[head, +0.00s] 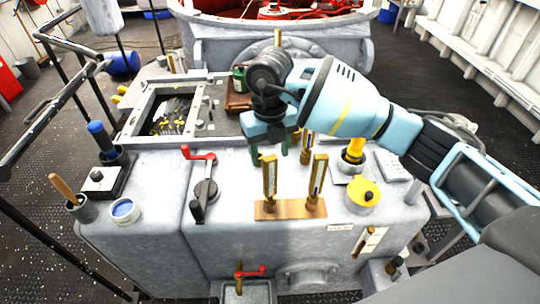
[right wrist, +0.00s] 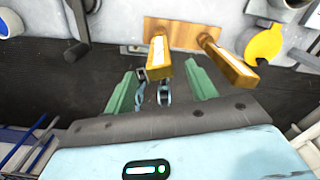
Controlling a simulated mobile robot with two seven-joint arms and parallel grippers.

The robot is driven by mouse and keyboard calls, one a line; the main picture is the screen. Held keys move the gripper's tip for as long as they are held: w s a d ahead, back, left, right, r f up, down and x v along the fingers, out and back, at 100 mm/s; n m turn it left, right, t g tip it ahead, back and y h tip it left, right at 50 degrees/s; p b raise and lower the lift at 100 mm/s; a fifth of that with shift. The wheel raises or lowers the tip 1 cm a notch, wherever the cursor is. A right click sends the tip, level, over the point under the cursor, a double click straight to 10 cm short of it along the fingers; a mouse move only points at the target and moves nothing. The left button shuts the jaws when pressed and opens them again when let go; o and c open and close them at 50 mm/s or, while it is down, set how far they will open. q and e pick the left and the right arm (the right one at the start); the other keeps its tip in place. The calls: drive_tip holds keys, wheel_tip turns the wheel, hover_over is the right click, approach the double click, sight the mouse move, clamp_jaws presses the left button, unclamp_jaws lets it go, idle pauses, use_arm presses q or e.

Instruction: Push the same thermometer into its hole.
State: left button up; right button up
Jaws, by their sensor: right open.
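Two brass-cased thermometers stand upright in a wooden rack (head: 262,210) on the grey deck housing: a left one (head: 270,178) and a right one (head: 317,178). Which of them the task means, I cannot tell. My right gripper (head: 269,153) is open, its green fingers pointing down just behind the left thermometer's top. In the right wrist view, the left thermometer's brass top (right wrist: 159,62) shows between the open fingers (right wrist: 162,88), with no visible grip on it. The right thermometer (right wrist: 232,68) is outside the fingers. Another brass piece (head: 306,147) stands behind, partly hidden by my arm. My left gripper is out of view.
A yellow round cap (head: 363,194) lies right of the rack. A red-handled lever (head: 197,153) stands to its left. Further left are a blue-topped cup (head: 124,209) and a cup with a wooden handle (head: 64,188). An open hatch (head: 175,113) lies behind. The front left top is mostly clear.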

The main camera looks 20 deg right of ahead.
wheel_tip(320, 180, up, 4)
drive_tip(key=shift+r, duration=0.1)
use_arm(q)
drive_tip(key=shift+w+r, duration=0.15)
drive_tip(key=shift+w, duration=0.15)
use_arm(e)
drive_tip(key=shift+r, duration=0.7)
